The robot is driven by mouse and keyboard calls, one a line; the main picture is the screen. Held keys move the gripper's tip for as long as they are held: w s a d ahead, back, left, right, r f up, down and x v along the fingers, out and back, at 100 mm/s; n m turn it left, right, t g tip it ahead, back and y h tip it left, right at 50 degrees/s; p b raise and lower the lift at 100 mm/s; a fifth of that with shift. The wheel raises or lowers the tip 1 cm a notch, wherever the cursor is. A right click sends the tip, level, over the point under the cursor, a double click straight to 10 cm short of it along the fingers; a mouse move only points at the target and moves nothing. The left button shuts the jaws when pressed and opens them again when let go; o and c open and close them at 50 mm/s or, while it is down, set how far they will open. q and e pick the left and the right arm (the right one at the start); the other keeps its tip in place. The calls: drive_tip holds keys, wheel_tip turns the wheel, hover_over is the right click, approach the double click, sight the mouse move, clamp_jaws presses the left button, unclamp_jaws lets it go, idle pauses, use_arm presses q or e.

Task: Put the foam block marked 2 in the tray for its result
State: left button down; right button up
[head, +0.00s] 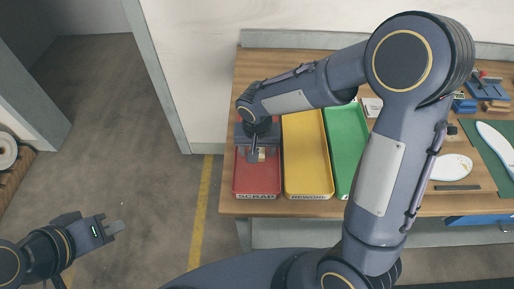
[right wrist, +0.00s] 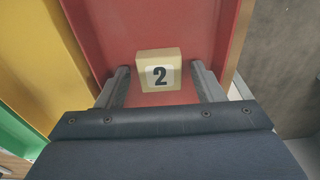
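The foam block marked 2 (right wrist: 159,70) is a cream block with a black 2 on a white label. It lies in the red tray (right wrist: 105,35), and in the head view the block (head: 262,156) shows small beside my gripper. The red tray (head: 257,188) is labelled SCRAP. My right gripper (right wrist: 161,86) is over this tray, with its fingers open and a gap on each side of the block. In the head view the right gripper (head: 256,155) partly covers the tray's far end. My left gripper (head: 115,227) is over the floor at lower left, away from the table; its fingers are unclear.
A yellow tray (head: 305,155) labelled REWORK and a green tray (head: 344,135) stand right of the red one. My right arm hides part of the table (head: 290,65). White insoles (head: 451,167) and tools lie at the right.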

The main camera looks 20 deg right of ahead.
drive_tip(key=shift+r, duration=0.1)
wheel_tip(320, 180, up, 12)
drive_tip(key=s, duration=0.2)
drive_tip(key=s+d+t+y, duration=0.2)
drive_tip(key=s+d, duration=0.2)
drive_tip(key=s, duration=0.4)
drive_tip(key=s+d+r+n+t+y, duration=0.1)
drive_tip(key=s+d, duration=0.3)
drive_tip(key=s, duration=0.5)
drive_tip(key=shift+d+n+t+y, duration=0.25)
drive_tip(key=shift+n+t+y, duration=0.05)
drive_tip(key=shift+t+y, duration=0.3)
drive_tip(key=shift+r, duration=0.1)
